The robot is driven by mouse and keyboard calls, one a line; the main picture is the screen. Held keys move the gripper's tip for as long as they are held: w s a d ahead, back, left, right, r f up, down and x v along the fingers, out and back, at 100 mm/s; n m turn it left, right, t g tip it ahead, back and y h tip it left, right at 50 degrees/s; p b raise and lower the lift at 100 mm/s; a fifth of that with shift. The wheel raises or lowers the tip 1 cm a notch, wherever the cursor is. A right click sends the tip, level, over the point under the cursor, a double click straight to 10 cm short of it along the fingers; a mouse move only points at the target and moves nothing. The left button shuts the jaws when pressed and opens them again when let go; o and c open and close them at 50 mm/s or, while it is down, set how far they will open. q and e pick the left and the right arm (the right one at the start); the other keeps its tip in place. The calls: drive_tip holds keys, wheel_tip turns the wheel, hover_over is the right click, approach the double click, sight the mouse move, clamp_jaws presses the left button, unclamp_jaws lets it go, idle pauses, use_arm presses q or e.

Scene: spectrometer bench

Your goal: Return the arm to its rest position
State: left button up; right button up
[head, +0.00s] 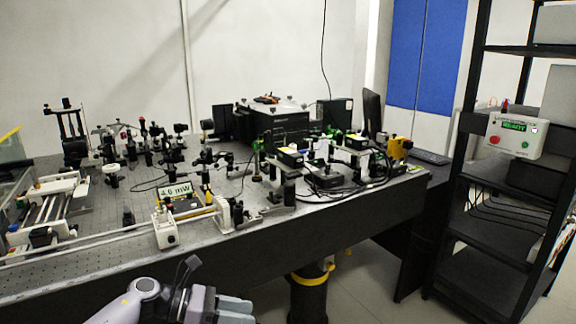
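My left arm (140,298) comes in at the bottom of the head view, left of the middle. Its grey gripper (236,310) points to the right, in front of the bench's near edge and apart from it. The fingers lie close together in the picture and the lower one is cut by the frame edge, so I cannot tell how far they are open. I see nothing held between them. My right arm and gripper are out of view.
The optical bench (110,248) is crowded with mounts, a power meter display (177,191) and a black box (275,125). A black shelf rack (485,270) with a control box (515,137) stands right. A black bench leg with a yellow band (310,278) stands right of my gripper.

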use_arm(q)
drive_tip(key=s+d+f+n+t+h, duration=0.25)
drive_tip(key=s+d+n+t, duration=0.2)
drive_tip(key=n, duration=0.45)
drive_tip(key=s+a+f+m+t+y, duration=0.1)
drive_tip(key=s+a+f+m+y, duration=0.3)
drive_tip(key=s+m, duration=0.3)
drive_tip(key=s+a+f+m+t+y, duration=0.1)
drive_tip(key=s+a+f+m+y, duration=0.4)
drive_tip(key=m, duration=1)
drive_tip(key=s+a+f+m+t+y, duration=0.2)
drive_tip(key=s+a+f+m+y, duration=0.2)
drive_tip(key=s+m, duration=0.6)
drive_tip(key=shift+a+f+m+y, duration=0.15)
drive_tip(key=shift+a+m+y, duration=0.6)
drive_tip(key=shift+a+m, duration=0.2)
